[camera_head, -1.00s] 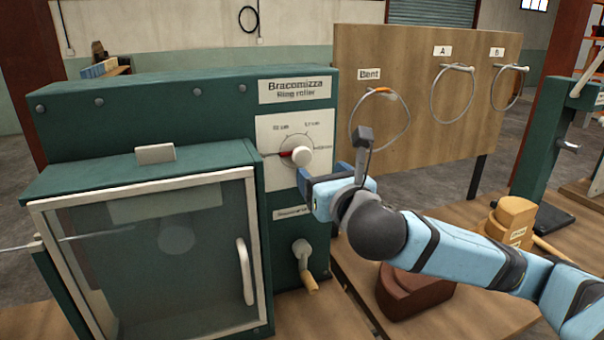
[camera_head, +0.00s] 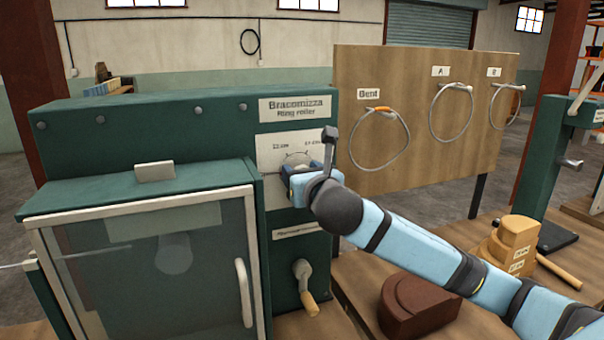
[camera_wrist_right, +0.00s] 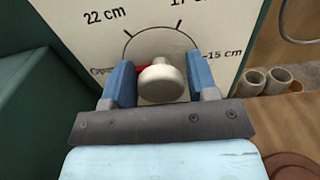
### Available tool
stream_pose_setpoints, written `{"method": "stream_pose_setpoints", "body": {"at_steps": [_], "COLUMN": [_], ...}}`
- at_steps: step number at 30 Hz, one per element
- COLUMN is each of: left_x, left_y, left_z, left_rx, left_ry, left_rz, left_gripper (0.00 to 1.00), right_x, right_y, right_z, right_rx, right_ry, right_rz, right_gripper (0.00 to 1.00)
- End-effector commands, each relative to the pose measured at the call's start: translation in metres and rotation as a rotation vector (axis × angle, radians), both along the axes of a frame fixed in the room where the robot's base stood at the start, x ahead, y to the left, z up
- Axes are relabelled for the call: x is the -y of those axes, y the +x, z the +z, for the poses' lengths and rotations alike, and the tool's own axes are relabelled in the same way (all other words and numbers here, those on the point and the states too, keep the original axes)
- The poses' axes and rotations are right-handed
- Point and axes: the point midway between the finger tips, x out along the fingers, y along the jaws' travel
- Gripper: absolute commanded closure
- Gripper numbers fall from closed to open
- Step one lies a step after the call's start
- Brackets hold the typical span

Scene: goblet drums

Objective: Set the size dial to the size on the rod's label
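The size dial (camera_wrist_right: 162,80) is a cream knob with a red pointer on a white plate (camera_wrist_right: 105,40) of the green ring roller (camera_head: 160,120). In the right wrist view the plate reads 22 cm, 17 cm, 15 cm and a partly hidden "Open" at left. The red pointer shows left of the knob, toward "Open". My right gripper (camera_wrist_right: 161,85) has its blue fingers on either side of the knob, with a visible gap at least on the right, so it looks open. In the head view my right gripper (camera_head: 300,185) covers most of the dial. The rod's label is not readable. My left gripper is not in view.
A glass-fronted door (camera_head: 150,265) with a white handle is left of the dial. A crank (camera_head: 305,285) sits below it. A board (camera_head: 430,120) holds rings marked Bent, A and B. Brown blocks (camera_head: 415,305) stand on the bench at right.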

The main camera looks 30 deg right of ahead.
Motion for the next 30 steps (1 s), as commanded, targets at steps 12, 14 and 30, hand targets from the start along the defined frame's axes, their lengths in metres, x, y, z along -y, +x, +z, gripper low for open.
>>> {"method": "stream_pose_setpoints", "body": {"at_steps": [12,14,30], "left_x": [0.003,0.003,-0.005], "left_y": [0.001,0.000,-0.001], "left_z": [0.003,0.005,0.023], "left_rx": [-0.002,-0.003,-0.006], "left_ry": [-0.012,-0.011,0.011], "left_rz": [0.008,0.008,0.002], "left_gripper": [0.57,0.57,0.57], "right_x": [0.000,0.000,0.001], "right_y": [0.000,0.000,-0.001], "right_z": [0.000,0.000,0.001], "right_rx": [0.003,0.006,0.099], "right_ry": [0.019,0.034,0.432], "right_rz": [0.000,0.000,0.000], "right_gripper": [0.79,0.79,0.79]}}
